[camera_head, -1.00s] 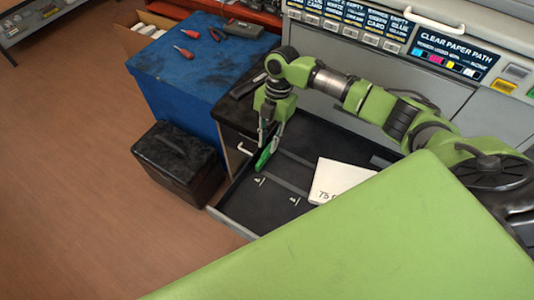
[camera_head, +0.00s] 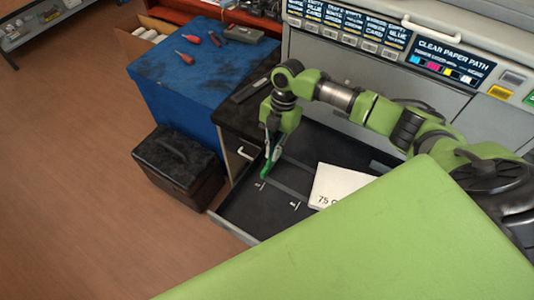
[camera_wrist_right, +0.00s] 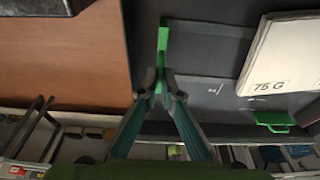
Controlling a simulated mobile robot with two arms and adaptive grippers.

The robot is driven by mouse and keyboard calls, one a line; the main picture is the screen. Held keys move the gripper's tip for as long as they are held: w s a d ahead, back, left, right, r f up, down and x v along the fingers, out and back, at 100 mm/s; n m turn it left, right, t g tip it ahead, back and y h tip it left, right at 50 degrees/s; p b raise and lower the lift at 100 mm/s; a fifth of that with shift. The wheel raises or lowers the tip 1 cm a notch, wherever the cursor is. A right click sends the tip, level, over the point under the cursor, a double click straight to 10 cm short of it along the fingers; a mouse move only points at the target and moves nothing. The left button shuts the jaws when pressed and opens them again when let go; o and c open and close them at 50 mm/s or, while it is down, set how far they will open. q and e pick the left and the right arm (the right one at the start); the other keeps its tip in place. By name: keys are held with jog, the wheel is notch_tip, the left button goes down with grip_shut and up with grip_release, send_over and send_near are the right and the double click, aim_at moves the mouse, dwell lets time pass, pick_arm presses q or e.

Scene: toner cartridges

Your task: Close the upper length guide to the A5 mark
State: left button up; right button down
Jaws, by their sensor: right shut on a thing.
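The green length guide (camera_head: 265,172) stands in the open black paper tray (camera_head: 237,210), near its left end. My right gripper (camera_head: 270,152) is above the tray with its fingers closed together on the guide. In the right wrist view the fingertips (camera_wrist_right: 160,88) pinch the near end of the long green guide (camera_wrist_right: 163,45). White size marks (camera_head: 295,205) show on the tray floor. Their lettering is too small to read, so I cannot tell which is A5. My left gripper is not in view.
A white paper stack (camera_head: 338,184) marked 75 G lies right of the guide. A second green guide (camera_wrist_right: 273,122) is beside it in the right wrist view. A black box (camera_head: 180,165) and a blue cabinet (camera_head: 180,95) stand left. A green surface hides the tray's near right part.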

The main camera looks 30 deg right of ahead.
jog(key=shift+s+d+p, duration=0.55)
jog(key=shift+s, duration=0.35)
jog(key=shift+s+d+p, duration=0.5)
jog(key=shift+s+p, duration=0.1)
jog(key=shift+s, duration=0.3)
jog(key=shift+s+d+p, duration=0.55)
jog(key=shift+s, duration=0.35)
jog(key=shift+s+d+p, duration=0.55)
jog(key=shift+s+d, duration=0.05)
jog(key=shift+s, duration=0.4)
jog(key=shift+s+d+p, duration=0.55)
jog(key=shift+s+p, duration=0.05)
jog(key=shift+s, duration=0.4)
jog(key=shift+s+d+p, duration=0.55)
jog(key=shift+s+d, duration=0.05)
jog(key=shift+s, duration=0.4)
jog(key=shift+s+d+p, duration=0.55)
jog(key=shift+s+d, duration=0.2)
jog(key=shift+s, duration=0.5)
jog(key=shift+s+d+p, duration=0.6)
jog(key=shift+s+d, duration=0.1)
jog(key=shift+s, duration=0.55)
jog(key=shift+s+d+p, duration=0.55)
jog(key=shift+s+d, duration=0.2)
jog(key=shift+s, duration=0.5)
jog(key=c, duration=2.4)
grip_release()
jog(key=shift+o, duration=0.2)
